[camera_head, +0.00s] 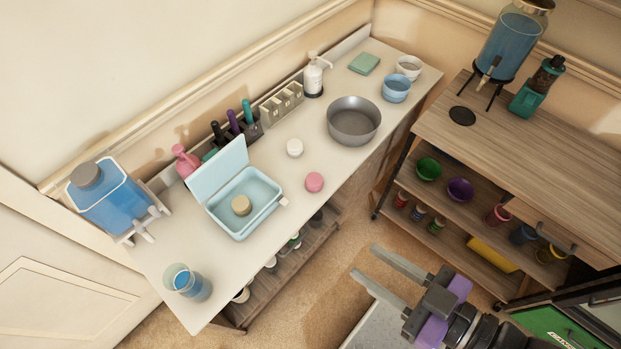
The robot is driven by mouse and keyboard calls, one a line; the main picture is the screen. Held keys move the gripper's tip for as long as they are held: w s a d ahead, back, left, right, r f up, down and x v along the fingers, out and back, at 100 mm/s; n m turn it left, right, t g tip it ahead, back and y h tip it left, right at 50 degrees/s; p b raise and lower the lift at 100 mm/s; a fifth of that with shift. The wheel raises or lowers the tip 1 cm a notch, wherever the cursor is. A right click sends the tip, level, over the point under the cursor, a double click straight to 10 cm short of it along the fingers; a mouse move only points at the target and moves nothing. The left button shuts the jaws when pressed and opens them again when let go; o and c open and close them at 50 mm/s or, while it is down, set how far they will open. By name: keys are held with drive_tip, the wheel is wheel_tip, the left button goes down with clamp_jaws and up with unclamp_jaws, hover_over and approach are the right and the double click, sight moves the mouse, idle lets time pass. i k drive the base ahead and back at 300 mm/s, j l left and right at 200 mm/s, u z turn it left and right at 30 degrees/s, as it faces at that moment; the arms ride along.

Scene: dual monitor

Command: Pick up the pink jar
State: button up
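A pink bottle (186,161) also stands at the back left of the counter, behind the blue box. My gripper (364,263) is at the lower middle right, out in front of the counter and apart from the pink jar. Its two grey fingers are spread, with nothing between them.
A tan round thing (241,205) lies in the blue box. A glass (188,283) stands at the counter's left end. A wooden cabinet (540,150) stands at the right. The counter between box and bowl is mostly clear.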

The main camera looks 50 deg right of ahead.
sight(313, 181)
drive_tip(key=i+j+z, duration=0.1)
drive_tip(key=i+j, duration=0.2)
drive_tip(key=i+j+z, duration=0.1)
drive_tip(key=i+j, duration=0.15)
drive_tip(key=j, duration=0.25)
drive_tip(key=i+j+z, duration=0.2)
drive_tip(key=j, duration=0.95)
drive_tip(key=k+j, duration=0.1)
drive_tip(key=j, duration=0.2)
drive_tip(key=k+j+z, duration=0.1)
drive_tip(key=j, duration=0.2)
